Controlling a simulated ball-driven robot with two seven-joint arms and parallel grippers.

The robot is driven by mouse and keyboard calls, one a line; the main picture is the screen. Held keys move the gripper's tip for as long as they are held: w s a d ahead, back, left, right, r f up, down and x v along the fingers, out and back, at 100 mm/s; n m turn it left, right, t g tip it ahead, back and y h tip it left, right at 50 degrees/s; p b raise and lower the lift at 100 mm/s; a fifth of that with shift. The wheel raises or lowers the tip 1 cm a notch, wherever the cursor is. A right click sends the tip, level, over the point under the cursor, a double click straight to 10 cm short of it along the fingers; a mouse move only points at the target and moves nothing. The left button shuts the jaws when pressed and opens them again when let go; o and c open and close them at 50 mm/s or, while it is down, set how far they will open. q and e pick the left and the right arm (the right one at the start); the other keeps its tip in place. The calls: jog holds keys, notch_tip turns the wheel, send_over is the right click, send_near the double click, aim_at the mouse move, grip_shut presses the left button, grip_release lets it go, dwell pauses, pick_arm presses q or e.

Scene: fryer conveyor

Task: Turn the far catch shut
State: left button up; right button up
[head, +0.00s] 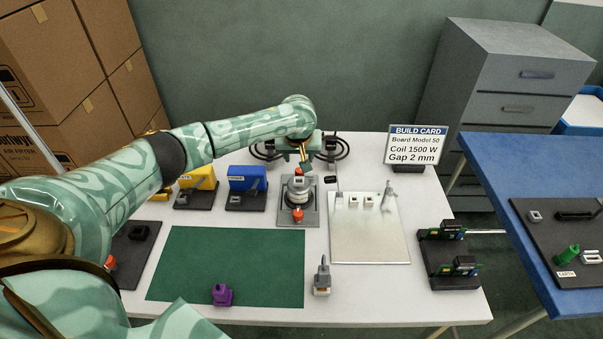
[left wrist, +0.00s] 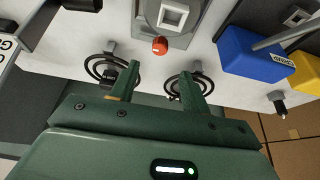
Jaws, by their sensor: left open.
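A grey fixture (head: 311,218) stands near the middle of the white table, with a pale round part (head: 298,195) mounted on it. Its near red catch (head: 298,215) shows at the front. The far red catch (head: 299,172) is partly covered by my left gripper in the head view. In the left wrist view the far catch (left wrist: 160,45) sits at the fixture's edge. My left gripper (head: 304,160) is over the fixture's far side, open and empty. Its fingertips (left wrist: 159,72) stand either side of the catch's line, seemingly short of it. My right gripper is out of view.
Black coils (left wrist: 110,68) stand behind the fixture, close to my fingers. A blue bin (head: 247,178) and yellow bin (head: 199,177) stand left. A silver plate (head: 370,240) lies right, a green mat (head: 225,265) front left. The build card (head: 415,145) stands back right.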

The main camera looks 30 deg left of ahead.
aim_at(300, 170)
pick_arm(q)
jog(key=b+x, duration=0.4)
jog(key=x, duration=0.4)
jog(key=shift+s+d, duration=0.1)
jog(key=shift+w+f+b, duration=0.3)
jog(key=shift+f, duration=0.15)
jog(key=c, duration=1)
